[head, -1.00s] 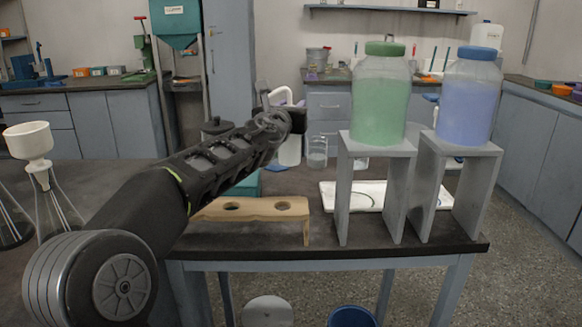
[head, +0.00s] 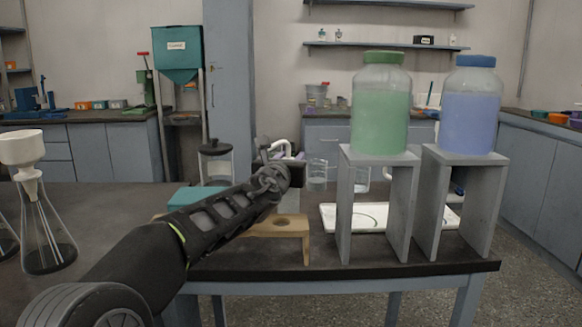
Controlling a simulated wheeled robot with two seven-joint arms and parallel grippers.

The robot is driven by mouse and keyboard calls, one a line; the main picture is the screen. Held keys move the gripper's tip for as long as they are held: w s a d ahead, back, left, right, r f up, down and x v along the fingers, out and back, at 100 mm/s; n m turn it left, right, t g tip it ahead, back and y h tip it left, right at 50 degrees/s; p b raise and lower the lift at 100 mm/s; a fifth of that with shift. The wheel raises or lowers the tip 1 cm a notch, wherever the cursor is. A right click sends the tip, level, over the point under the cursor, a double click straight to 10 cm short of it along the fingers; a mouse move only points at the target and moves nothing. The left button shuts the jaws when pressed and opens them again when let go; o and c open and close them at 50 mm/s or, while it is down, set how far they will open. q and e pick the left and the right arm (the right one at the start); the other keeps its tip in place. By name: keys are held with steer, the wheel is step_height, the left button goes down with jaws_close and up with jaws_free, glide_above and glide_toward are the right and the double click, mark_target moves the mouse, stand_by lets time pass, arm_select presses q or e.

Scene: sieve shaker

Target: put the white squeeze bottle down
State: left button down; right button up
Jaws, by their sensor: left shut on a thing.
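The white squeeze bottle (head: 282,145) shows mainly by its curved white spout, just beyond my left forearm in the head view. Most of its body is hidden behind my wrist. My left gripper (head: 272,159) is shut on the bottle, over the dark bench behind the wooden rack. I cannot tell whether the bottle's base touches the bench top. My right gripper is not in view.
A wooden rack with holes (head: 288,222) stands below my wrist. A glass beaker (head: 317,176) is close to the bottle's right. Grey stands (head: 346,215) carry a green jar (head: 380,115) and a blue jar (head: 470,110). A white tray (head: 335,216) lies behind them. A funnel flask (head: 45,235) stands left.

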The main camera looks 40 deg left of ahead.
arm_select(q)
steer(key=c, duration=1)
jaws_free()
steer(key=shift+c, duration=0.2)
steer(key=shift+r, duration=0.15)
steer(key=shift+s+d+r+p, duration=0.1)
steer(key=shift+s+d+p, duration=0.1)
steer(key=shift+s+p, duration=0.5)
steer(key=p+v, duration=0.3)
steer(key=v, duration=0.7)
steer(key=shift+s+d+f+p, duration=0.2)
steer(key=shift+f+p, duration=0.05)
steer(key=shift+p, duration=0.05)
